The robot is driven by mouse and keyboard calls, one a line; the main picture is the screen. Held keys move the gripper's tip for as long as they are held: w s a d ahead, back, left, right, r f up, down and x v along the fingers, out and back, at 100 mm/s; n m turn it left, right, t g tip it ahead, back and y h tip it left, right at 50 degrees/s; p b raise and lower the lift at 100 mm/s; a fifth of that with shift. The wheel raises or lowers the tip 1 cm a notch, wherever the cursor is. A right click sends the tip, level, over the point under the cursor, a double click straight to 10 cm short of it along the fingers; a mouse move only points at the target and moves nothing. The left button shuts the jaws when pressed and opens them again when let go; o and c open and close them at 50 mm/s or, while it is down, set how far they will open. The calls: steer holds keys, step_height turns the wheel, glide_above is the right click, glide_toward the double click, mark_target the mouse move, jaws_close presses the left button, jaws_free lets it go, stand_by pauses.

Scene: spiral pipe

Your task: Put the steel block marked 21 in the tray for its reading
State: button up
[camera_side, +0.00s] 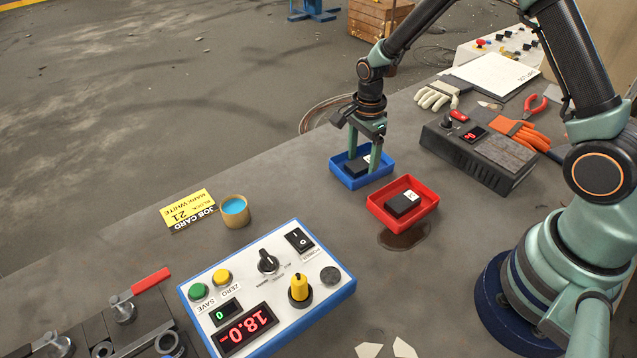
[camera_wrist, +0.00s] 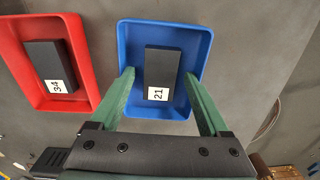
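The black steel block marked 21 (camera_wrist: 161,68) lies flat in the blue tray (camera_wrist: 205,45), its white label facing up. In the side view the block (camera_side: 356,166) is partly hidden by my fingers in the blue tray (camera_side: 347,182). My gripper (camera_side: 364,162) is over that tray. In the wrist view my gripper (camera_wrist: 159,76) is open, with one green finger on each side of the block and a visible gap to each. A red tray (camera_side: 378,211) beside it holds a similar block marked 34 (camera_wrist: 51,66).
A yellow job card (camera_side: 190,207) reads block 21. A tin (camera_side: 235,211) stands next to it. A grey box (camera_side: 470,156) and gloves lie right of the trays.

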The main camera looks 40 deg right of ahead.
step_height(320, 180, up, 11)
step_height(320, 180, up, 10)
steer(key=n+t, duration=0.3)
steer(key=n, duration=0.5)
glide_above(362, 163)
steer(key=s, duration=0.6)
steer(key=s+a+r+n+t, duration=0.1)
steer(key=s+r+n+t, duration=0.1)
steer(key=s+n, duration=0.5)
steer(key=shift+s+a+r+n+t, duration=0.35)
steer(key=shift+r+n, duration=0.3)
steer(key=shift+n, duration=1.45)
